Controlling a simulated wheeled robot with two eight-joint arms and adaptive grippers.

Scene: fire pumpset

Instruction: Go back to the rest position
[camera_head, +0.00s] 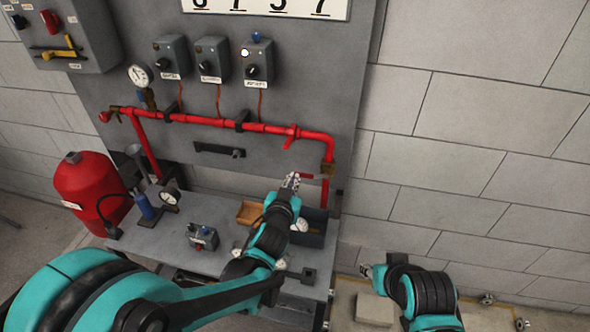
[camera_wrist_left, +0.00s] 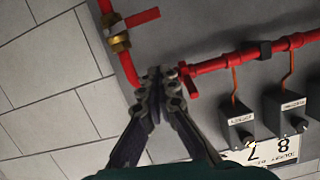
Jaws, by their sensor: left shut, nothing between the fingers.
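My left gripper (camera_head: 291,182) is raised over the right part of the grey bench (camera_head: 180,245), in front of the panel and below the red pipe (camera_head: 230,124). In the left wrist view its fingers (camera_wrist_left: 160,82) are closed together with nothing between them. They overlap the red pipe there, and I cannot tell whether they touch it. My right gripper (camera_head: 366,270) is at the lower right, beside the bench and low over a pale block. It is small in view, and its finger opening is unclear.
A red tank (camera_head: 85,188) stands at the left of the bench. Switch boxes (camera_head: 212,60) and a gauge (camera_head: 140,76) are on the grey panel. An orange tray (camera_head: 250,212) and a dark bin (camera_head: 312,228) sit near my left arm. The block wall (camera_head: 480,120) at right is bare.

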